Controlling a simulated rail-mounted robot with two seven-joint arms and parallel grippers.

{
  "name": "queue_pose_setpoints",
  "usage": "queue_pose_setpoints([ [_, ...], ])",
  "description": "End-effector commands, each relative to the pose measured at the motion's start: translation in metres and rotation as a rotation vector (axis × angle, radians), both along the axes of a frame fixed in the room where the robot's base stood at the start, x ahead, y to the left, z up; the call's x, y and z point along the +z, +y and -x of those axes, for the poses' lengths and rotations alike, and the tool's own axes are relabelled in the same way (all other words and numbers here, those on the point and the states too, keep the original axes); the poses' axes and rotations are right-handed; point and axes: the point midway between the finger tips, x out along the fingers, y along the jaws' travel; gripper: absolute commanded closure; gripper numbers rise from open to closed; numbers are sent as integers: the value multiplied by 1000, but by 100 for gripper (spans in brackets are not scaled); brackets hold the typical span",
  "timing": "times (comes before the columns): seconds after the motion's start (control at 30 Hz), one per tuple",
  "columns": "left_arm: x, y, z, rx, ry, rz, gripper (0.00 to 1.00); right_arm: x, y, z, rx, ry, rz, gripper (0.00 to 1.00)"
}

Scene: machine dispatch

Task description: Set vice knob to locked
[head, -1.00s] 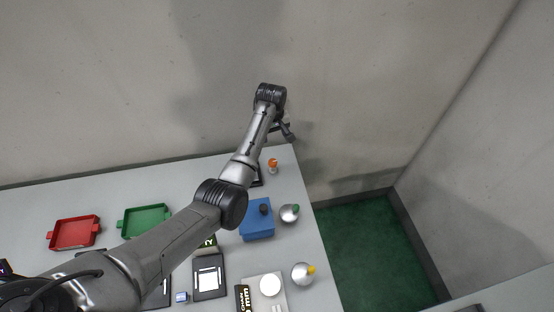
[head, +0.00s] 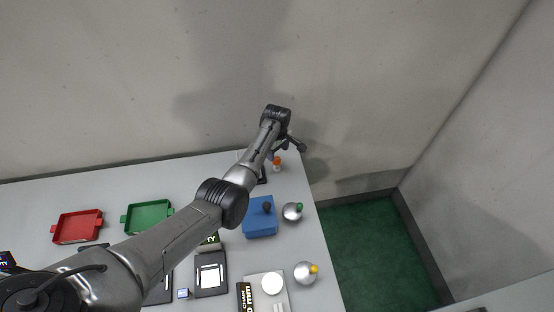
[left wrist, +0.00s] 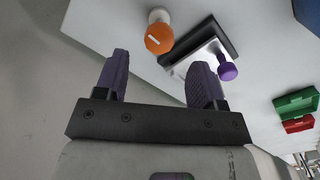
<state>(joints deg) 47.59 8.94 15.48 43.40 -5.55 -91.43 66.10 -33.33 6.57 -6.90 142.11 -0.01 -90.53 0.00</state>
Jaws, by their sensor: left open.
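An orange knob (left wrist: 159,38) with a white line on its face sits on a white stem at the table's far edge. It also shows in the head view (head: 277,161). Beside it is a metal and black device (left wrist: 205,50) with a purple-tipped handle (left wrist: 228,71). I cannot tell for sure which is the vice knob; the orange one carries a pointer-like mark. My left gripper (left wrist: 160,72) is open and empty, its purple fingers apart and short of the orange knob. In the head view my left gripper (head: 271,154) is largely hidden by its arm.
A blue box (head: 259,224) with a dark knob stands nearer, beside silver domes with a green tip (head: 292,212) and a yellow tip (head: 305,273). Red (head: 77,228) and green (head: 147,217) trays lie left. The wall is close behind the table.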

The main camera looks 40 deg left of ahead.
Motion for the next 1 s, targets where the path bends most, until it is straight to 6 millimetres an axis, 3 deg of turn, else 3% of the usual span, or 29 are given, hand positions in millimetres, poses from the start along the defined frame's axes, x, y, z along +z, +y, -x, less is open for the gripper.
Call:
queue_pose_setpoints([
  [0.2, -34, 0, 0, 0, 1, 0, 37, -10, 0, -1, 0, -1, 0, 57],
  [0.4, -49, 0, 0, 0, -1, 0, 37, -14, -1, -1, 1, -1, 2, 57],
  [0.83, -53, 0, 0, 0, -1, 0, 37, -15, -3, -1, 6, -2, 10, 57],
  [1.0, -53, 0, 0, 0, -1, 0, 53, -15, -3, -1, 5, -1, 9, 57],
])
